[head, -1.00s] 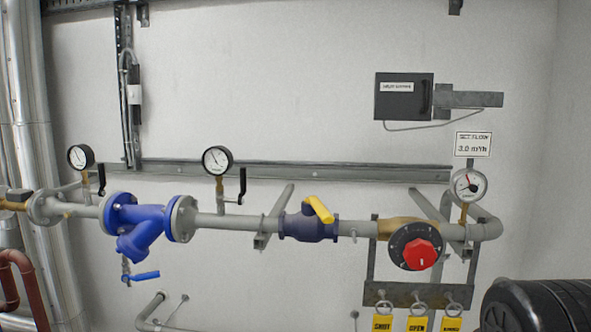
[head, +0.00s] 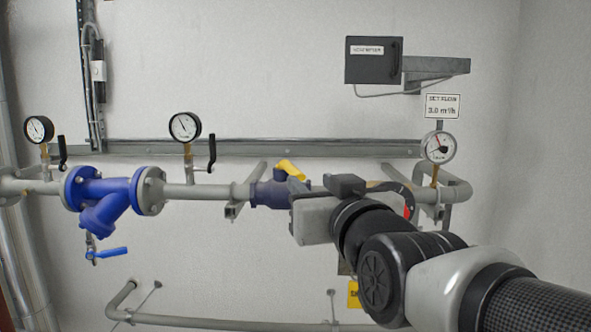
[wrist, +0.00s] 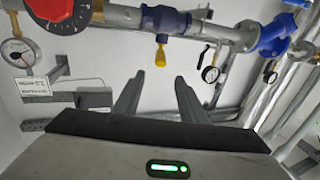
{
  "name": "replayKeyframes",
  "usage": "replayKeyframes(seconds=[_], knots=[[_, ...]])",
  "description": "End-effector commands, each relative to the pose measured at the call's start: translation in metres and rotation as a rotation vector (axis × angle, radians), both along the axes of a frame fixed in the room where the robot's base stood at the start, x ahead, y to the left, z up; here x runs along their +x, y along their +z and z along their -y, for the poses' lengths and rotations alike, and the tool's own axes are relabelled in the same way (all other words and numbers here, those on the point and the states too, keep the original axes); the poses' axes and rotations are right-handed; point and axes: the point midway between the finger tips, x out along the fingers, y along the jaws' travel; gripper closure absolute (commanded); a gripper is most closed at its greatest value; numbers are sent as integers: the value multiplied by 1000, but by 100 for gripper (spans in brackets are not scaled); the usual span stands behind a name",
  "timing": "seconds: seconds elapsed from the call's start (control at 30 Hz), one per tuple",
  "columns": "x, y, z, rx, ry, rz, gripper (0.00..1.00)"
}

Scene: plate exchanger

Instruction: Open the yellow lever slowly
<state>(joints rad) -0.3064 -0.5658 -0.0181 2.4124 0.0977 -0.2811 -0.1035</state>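The yellow lever (head: 291,170) sits on top of the dark blue valve body (head: 268,193) in the grey pipe. In the head view it tilts up to the left, and my arm is close by its lower right end. My gripper (wrist: 157,82) is open and empty in the wrist view, its two grey fingers apart. The lever (wrist: 160,54) shows there just beyond the fingertips, in line with the gap and not between the fingers. In the head view my gripper body covers the pipe right of the valve, and the fingertips are hard to make out.
A red knob (wrist: 48,10) is close to the gripper in the wrist view and mostly hidden by my arm in the head view. A blue strainer (head: 104,197), gauges (head: 185,127) and a flow sign (head: 442,106) line the pipe.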

Motion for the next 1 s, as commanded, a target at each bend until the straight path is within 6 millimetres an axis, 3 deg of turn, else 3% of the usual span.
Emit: replayKeyframes(seconds=[0.6,0.8,1.0], knots=[[123,0,-34,-3,1,-6,62],[149,0,-40,-3,0,-3,62],[157,-1,-43,-1,0,-3,62]])
